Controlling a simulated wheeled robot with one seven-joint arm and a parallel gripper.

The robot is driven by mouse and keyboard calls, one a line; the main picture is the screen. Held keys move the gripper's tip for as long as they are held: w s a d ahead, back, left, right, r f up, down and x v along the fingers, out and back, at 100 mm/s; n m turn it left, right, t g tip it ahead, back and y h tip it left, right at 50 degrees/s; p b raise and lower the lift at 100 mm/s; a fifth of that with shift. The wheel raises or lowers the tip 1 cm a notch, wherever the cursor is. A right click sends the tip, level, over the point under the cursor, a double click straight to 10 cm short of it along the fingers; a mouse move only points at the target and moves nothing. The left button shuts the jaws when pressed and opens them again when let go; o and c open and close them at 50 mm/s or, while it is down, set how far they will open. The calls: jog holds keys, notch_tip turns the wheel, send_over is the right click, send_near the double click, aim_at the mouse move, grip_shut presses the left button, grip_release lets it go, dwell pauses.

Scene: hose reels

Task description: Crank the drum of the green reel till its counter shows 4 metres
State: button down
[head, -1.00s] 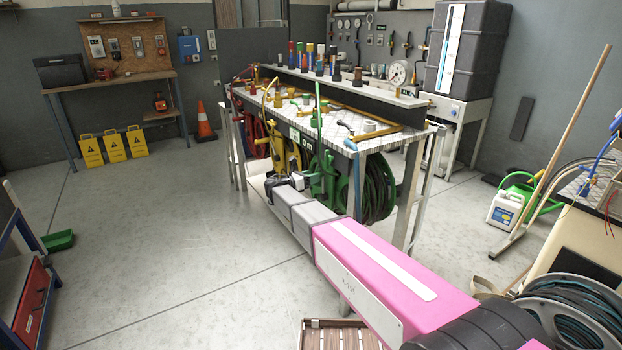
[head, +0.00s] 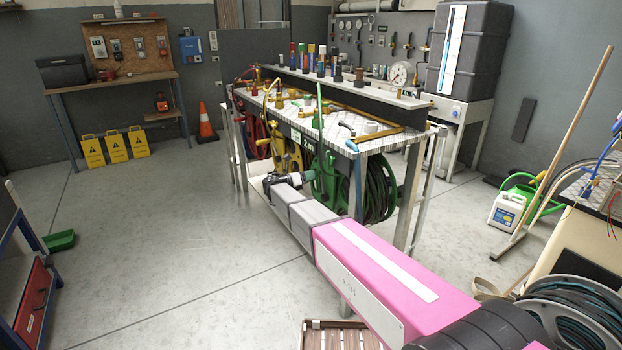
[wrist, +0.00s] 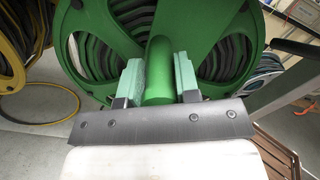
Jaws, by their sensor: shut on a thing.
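The green reel (head: 330,182) hangs below the bench edge, with dark hose wound on its drum. Its counter (head: 308,143) on the bench front seems to read 2 m, in small print. In the wrist view the green drum face (wrist: 210,35) fills the top, with openings showing the hose. My gripper (wrist: 158,80) is shut on the green crank handle (wrist: 158,88), a round grip standing out from the drum between the two pale green finger pads. In the head view my wrist is at the reel's left side, and the fingers are too small to make out clearly.
A yellow reel (head: 286,150) and a red reel (head: 257,135) hang farther along the same bench. A bench leg (head: 413,195) stands right of the green reel. The floor (head: 170,230) to the left is clear. A blue-grey hose reel (head: 572,318) is at lower right.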

jog(key=shift+w+a+f+n, duration=0.45)
jog(key=shift+w+n, duration=0.1)
jog(key=shift+w, duration=0.1)
jog(key=shift+w+a+f+n, duration=0.4)
jog(key=shift+w+n, duration=0.1)
jog(key=shift+w, duration=0.15)
jog(key=shift+w+a+f+n, duration=0.35)
jog(key=shift+w+a+n, duration=0.1)
jog(key=shift+w+n, duration=0.15)
jog(key=c, duration=0.8)
grip_release()
jog(key=shift+c, duration=0.2)
jog(key=v, duration=1)
jog(key=shift+s+a, duration=0.25)
jog(key=shift+a, duration=0.1)
